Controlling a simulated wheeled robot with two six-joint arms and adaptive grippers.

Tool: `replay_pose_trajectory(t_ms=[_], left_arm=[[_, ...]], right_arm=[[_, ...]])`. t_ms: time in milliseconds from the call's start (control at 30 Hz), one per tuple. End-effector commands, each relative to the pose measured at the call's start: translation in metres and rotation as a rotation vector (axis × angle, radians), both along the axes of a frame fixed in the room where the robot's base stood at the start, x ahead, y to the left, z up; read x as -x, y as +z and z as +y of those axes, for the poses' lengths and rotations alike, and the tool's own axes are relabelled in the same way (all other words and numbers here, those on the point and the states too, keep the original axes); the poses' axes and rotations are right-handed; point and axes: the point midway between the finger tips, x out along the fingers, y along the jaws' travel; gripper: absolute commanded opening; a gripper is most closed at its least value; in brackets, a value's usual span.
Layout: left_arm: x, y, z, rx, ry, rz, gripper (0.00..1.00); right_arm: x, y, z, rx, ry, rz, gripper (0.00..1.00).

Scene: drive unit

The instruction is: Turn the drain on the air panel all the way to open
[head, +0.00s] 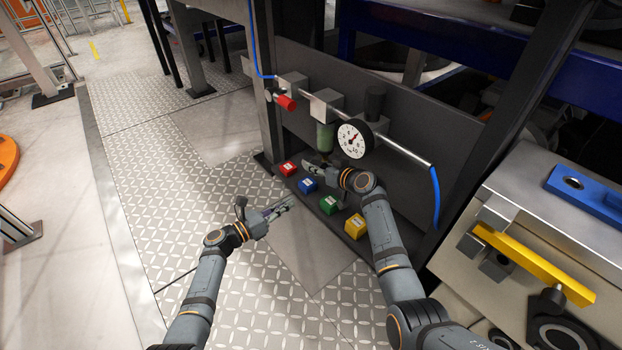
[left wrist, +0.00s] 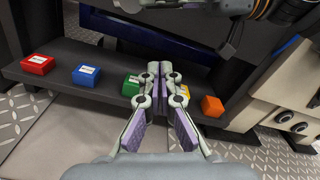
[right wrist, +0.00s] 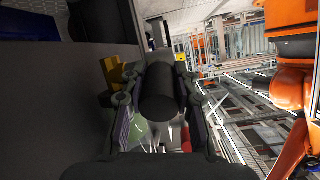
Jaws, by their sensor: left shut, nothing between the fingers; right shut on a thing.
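The air panel (head: 290,55) carries a valve with a red handle (head: 287,102), a white round gauge (head: 354,139) and a green filter bowl (head: 326,137). My right gripper (head: 314,166) is at the underside of the bowl, shut on the drain there, which its fingers mostly hide in the head view. In the right wrist view a dark cylinder (right wrist: 160,92) shows between the fingers, and the drain's turn angle cannot be read. My left gripper (head: 285,204) is shut and empty, out in front of the panel, apart from it. Its closed fingers also show in the left wrist view (left wrist: 160,75).
Red (head: 288,168), blue (head: 308,185), green (head: 329,204) and yellow (head: 355,226) blocks sit along the ledge below the panel. A machine with a yellow bar (head: 535,264) stands at the right. The patterned floor plate (head: 160,190) at the left is clear.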

Motion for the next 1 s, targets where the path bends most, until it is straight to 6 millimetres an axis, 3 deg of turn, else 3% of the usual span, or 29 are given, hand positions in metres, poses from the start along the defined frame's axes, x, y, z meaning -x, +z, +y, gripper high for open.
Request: replay_pose_trajectory(t_ms=[167,533,900,1000], left_arm=[[-0.006,0.001,-0.007,0.002,0.001,-0.001,0.00],[-0.045,0.000,-0.062,-0.003,0.000,-0.002,0.00],[-0.059,-0.001,-0.081,-0.005,0.001,-0.003,0.00],[-0.062,0.007,-0.082,-0.005,0.002,-0.007,0.00]], right_arm=[[-0.001,0.001,-0.002,0.004,-0.006,-0.005,0.00],[-0.001,0.001,-0.003,0.004,-0.006,-0.005,0.00],[-0.001,0.001,-0.003,0.004,-0.006,-0.005,0.00],[-0.001,0.001,-0.003,0.005,-0.007,-0.005,0.00]])
